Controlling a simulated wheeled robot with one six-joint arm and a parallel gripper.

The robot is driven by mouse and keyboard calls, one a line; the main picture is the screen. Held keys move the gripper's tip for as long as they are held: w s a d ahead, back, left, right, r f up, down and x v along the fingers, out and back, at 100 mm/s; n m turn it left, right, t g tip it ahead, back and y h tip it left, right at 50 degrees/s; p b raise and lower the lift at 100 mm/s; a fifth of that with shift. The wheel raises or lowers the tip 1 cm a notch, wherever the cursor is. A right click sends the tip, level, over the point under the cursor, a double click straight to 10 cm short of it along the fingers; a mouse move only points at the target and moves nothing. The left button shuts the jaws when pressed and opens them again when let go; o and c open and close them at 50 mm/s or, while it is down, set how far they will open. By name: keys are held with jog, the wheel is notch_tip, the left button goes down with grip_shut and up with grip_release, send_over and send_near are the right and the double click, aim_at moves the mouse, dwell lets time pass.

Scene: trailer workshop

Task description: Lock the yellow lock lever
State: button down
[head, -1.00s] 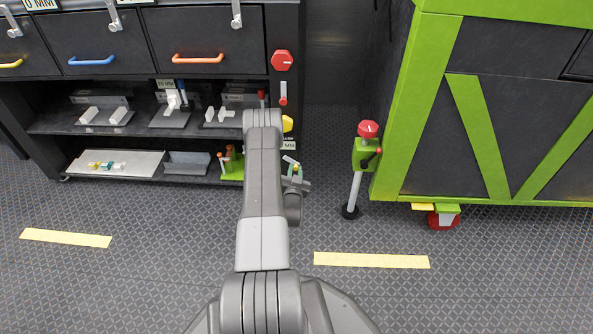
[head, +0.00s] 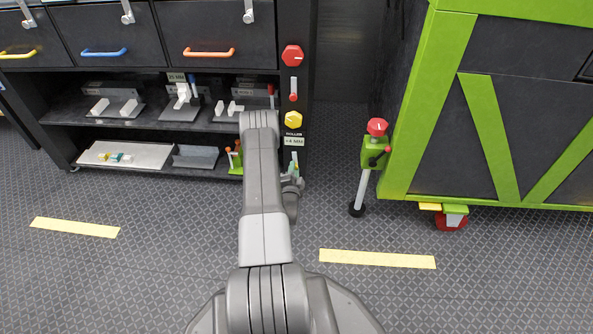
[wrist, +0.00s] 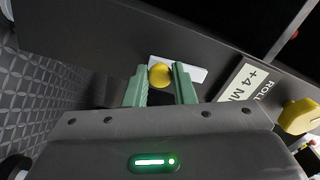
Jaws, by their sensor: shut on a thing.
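The yellow lock lever shows its round yellow end (wrist: 160,75) in the wrist view, in front of a white plate (wrist: 191,70) on the dark post. My gripper (wrist: 159,84) has its green fingers on either side of this end and is shut on it. The lever's shaft is hidden. In the head view my gripper (head: 293,170) is at the lower part of the post, below the +4 MM label (head: 293,141). The lever's yellow end cannot be made out there.
A yellow knob (head: 293,120) sits above the label, with a red lever (head: 293,97) and red knob (head: 292,55) higher up. Shelves with parts (head: 120,108) are left. A red-topped stand (head: 376,127) and green-framed cabinet (head: 460,110) are right. The floor between is clear.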

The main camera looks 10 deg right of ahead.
jog(key=shift+a+f+m, duration=0.1)
jog(key=shift+a+m, duration=0.1)
jog(key=shift+m, duration=0.3)
jog(key=c, duration=1.2)
grip_release()
jog(key=shift+a, duration=0.1)
jog(key=p+v, duration=0.4)
jog(key=v, duration=0.9)
jog(key=shift+s, duration=0.4)
jog(key=b+x, duration=0.4)
jog(key=x, duration=1)
